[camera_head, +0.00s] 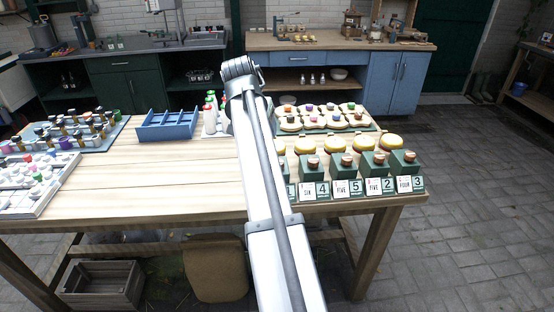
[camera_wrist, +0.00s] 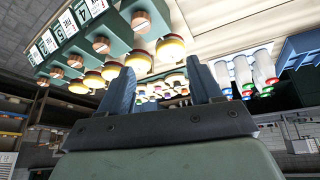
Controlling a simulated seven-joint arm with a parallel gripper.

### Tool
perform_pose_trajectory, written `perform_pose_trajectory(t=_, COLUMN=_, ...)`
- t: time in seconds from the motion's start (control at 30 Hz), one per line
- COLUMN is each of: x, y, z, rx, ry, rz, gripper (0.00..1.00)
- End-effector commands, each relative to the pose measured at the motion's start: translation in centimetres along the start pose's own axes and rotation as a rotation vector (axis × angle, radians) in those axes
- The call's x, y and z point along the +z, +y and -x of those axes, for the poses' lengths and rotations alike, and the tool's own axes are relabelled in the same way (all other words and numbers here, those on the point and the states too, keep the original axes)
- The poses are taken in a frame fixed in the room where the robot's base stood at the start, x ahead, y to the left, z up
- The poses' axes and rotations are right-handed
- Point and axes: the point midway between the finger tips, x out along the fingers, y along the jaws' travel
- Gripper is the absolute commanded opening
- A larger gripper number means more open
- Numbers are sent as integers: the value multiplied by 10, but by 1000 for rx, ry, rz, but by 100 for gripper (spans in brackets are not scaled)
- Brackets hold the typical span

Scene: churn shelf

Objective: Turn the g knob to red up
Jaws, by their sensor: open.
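My gripper (camera_wrist: 163,86) is open and empty in the wrist view, its two dark blue fingers apart. In the head view my arm hides it. A board of round cream pieces with coloured tops (camera_head: 320,117) stands at the table's back right; it shows small between my fingers in the wrist view (camera_wrist: 163,88). In front is a row of green boxes with wooden knobs (camera_head: 340,160), yellow domes (camera_head: 345,143) and number cards (camera_head: 340,187). My arm covers the row's left end. I cannot read a letter g, and cannot tell which piece is the g knob.
White bottles with red and green caps (camera_head: 210,117) stand just left of my arm, close to a blue divided tray (camera_head: 167,124). Racks of small jars (camera_head: 68,132) fill the table's left end. The wooden tabletop (camera_head: 150,180) is bare in its middle.

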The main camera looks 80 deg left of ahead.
Motion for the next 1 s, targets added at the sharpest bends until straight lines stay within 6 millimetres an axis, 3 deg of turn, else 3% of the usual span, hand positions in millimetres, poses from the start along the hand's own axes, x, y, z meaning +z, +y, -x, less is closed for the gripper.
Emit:
perform_pose_trajectory(t=0.07, x=-6, y=2, z=0, rx=37, ry=-23, rz=-85, gripper=64)
perform_pose_trajectory(t=0.3, x=7, y=15, z=0, rx=110, ry=-69, rz=-309, gripper=64)
perform_pose_trajectory(t=0.57, x=10, y=16, z=-3, rx=120, ry=-74, rz=-418, gripper=64)
perform_pose_trajectory(t=0.77, x=12, y=19, z=-25, rx=121, ry=-75, rz=-419, gripper=64)
perform_pose_trajectory(t=1.0, x=16, y=22, z=-67, rx=120, ry=-75, rz=-417, gripper=64)
